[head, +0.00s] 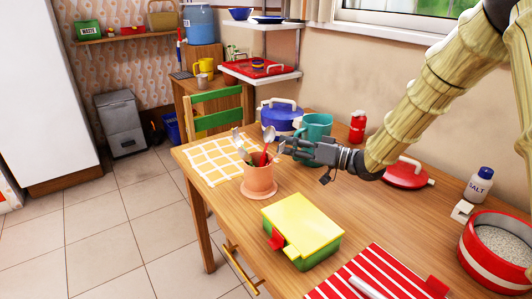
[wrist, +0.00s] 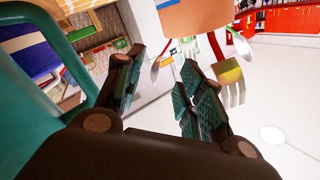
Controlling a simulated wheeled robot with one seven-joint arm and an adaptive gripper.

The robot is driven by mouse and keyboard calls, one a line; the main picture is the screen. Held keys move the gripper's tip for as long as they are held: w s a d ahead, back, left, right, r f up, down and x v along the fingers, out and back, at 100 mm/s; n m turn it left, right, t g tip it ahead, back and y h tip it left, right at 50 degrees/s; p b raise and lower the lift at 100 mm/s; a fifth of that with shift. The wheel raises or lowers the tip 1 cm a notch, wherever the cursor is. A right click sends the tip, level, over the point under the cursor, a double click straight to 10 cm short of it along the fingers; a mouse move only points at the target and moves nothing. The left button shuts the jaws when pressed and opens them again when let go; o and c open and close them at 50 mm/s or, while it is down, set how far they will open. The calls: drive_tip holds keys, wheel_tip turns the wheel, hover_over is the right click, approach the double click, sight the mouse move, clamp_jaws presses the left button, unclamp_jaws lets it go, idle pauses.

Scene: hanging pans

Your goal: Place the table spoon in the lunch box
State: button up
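A terracotta utensil cup (head: 260,181) stands on the wooden table and holds several upright utensils. A metal spoon (head: 268,134) sticks up out of it, bowl upward; which one is the table spoon I cannot tell for sure. The lunch box (head: 303,226) has a yellow lid, which looks shut, a green base and a red latch. My gripper (head: 284,145) is level, just right of the spoon's upper part. In the wrist view my gripper (wrist: 162,60) has its fingers apart, with utensils beyond them and nothing clearly held. Whether it touches the spoon I cannot tell.
A teal mug (head: 315,125) and a blue pot (head: 281,115) stand close behind my gripper. A red lidded pan (head: 406,174), a salt bottle (head: 479,185) and a red pot (head: 500,250) are to the right. A striped cloth (head: 385,278) lies in front.

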sight(268, 145)
drive_tip(key=shift+b+x, duration=0.4)
drive_tip(key=shift+x, duration=3.1)
drive_tip(key=shift+d, duration=0.1)
clamp_jaws()
